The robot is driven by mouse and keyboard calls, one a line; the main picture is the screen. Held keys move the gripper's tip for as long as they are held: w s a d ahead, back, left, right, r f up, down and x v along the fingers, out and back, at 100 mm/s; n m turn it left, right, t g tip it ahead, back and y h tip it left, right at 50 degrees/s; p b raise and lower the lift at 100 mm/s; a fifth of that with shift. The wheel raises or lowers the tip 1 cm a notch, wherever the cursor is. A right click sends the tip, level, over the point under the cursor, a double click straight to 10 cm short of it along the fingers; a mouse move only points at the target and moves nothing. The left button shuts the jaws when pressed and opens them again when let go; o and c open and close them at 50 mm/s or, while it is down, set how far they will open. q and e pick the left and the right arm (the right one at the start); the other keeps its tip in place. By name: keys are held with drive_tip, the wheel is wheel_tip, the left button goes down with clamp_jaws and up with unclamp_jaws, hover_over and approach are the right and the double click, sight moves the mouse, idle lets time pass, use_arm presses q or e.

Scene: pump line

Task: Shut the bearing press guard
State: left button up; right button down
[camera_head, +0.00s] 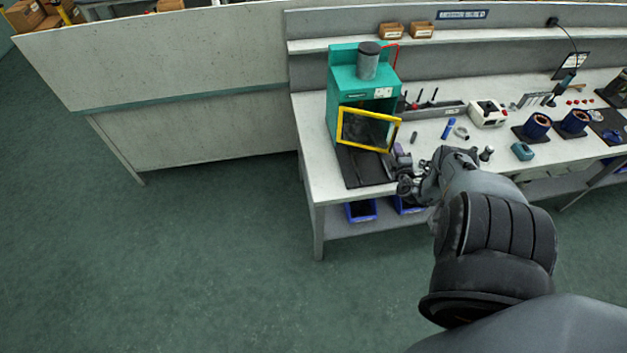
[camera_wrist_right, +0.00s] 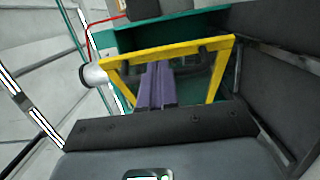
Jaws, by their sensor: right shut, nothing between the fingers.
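The bearing press (camera_head: 347,92) is a green machine with a dark grey cylinder on top, at the left end of the workbench. Its guard (camera_head: 364,148) is a yellow-framed clear panel at the front. It hangs at a tilt, with its lower edge above the dark base, so it stands partly open. My right gripper (camera_head: 401,153) is shut and empty, close to the guard's lower right corner. In the right wrist view, the purple fingers (camera_wrist_right: 157,68) overlap the yellow guard frame (camera_wrist_right: 170,49); I cannot tell whether they touch it. My left gripper is out of view.
A dark mat (camera_head: 361,170) lies below the guard. A white-and-red device (camera_head: 487,114), a blue marker-like cylinder (camera_head: 449,129) and a teal block (camera_head: 522,151) sit to the right. Blue bins (camera_head: 361,210) are under the bench. Open floor lies in front.

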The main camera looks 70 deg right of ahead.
drive_tip(key=d+n+t+y+b, duration=0.3)
drive_tip(key=d+n+t+b, duration=0.1)
drive_tip(key=d+b, duration=0.9)
drive_tip(key=shift+d+t+b, duration=0.25)
drive_tip(key=shift+t+b, duration=0.55)
drive_tip(key=shift+b, duration=1.3)
